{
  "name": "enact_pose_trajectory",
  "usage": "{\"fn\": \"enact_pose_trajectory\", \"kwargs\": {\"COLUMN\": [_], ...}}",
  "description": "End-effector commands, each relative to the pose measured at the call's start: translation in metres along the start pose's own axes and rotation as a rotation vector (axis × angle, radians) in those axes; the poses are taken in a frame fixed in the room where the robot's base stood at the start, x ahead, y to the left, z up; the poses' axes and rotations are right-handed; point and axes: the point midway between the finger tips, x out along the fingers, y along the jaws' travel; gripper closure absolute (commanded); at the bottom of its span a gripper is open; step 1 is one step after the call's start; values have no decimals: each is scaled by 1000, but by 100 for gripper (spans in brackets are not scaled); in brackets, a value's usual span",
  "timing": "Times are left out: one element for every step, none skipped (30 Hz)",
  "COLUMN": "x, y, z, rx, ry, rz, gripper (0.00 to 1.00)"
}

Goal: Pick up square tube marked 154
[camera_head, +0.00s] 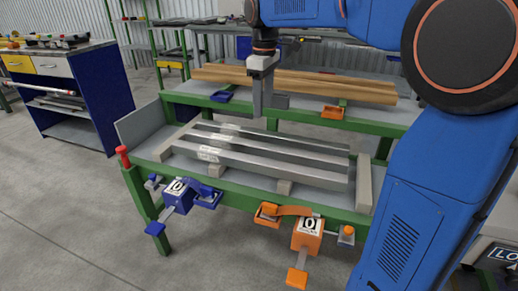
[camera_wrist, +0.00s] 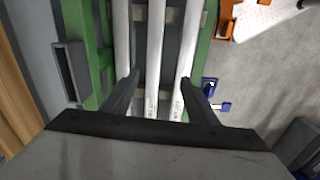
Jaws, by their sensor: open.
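Three grey square tubes lie side by side on the runout table: a far one (camera_head: 290,140), a middle one (camera_head: 280,151) and a near one (camera_head: 270,165). Each has a pale label near its left end, too small to read, so I cannot tell which is 154. My gripper (camera_head: 262,112) hangs above the tubes, open and empty. In the wrist view my gripper's fingers (camera_wrist: 160,79) appear on either side of the middle tube (camera_wrist: 155,50), with the far tube (camera_wrist: 122,40) to the left and the near tube (camera_wrist: 188,40) to the right. The fingers partly cover the outer tubes.
Wooden blocks (camera_head: 364,185) bound the green-framed table (camera_head: 250,189). Blue (camera_head: 178,195) and orange (camera_head: 307,235) clamp-like fixtures project from its front edge. Long timber pieces (camera_head: 330,88) lie behind. A blue workbench (camera_head: 100,90) stands at the left.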

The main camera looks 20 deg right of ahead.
Motion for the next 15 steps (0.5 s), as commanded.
{"fn": "enact_pose_trajectory", "kwargs": {"x": [1, 0, 0, 1, 1, 1, 2, 4, 7, 11, 15, 21, 26, 32, 39], "y": [5, 7, 9, 10, 11, 12, 12, 12, 12, 12, 12, 12, 12, 12, 12], "z": [-8, -11, -14, -16, -18, -20, -20, -20, -20, -20, -20, -20, -19, -19, -19], "rx": [-20, -29, -40, -48, -53, -58, -60, -62, -63, -63, -63, -63, -62, -62, -62], "ry": [-6, -9, -12, -15, -16, -18, -18, -19, -20, -20, -20, -20, -21, -20, -21], "rz": [-6, -9, -12, -15, -16, -18, -18, -19, -20, -20, -20, -20, -21, -21, -21], "gripper": [47, 47, 47, 47, 47, 47, 47, 47, 47, 47, 47, 47, 47, 47, 47]}}
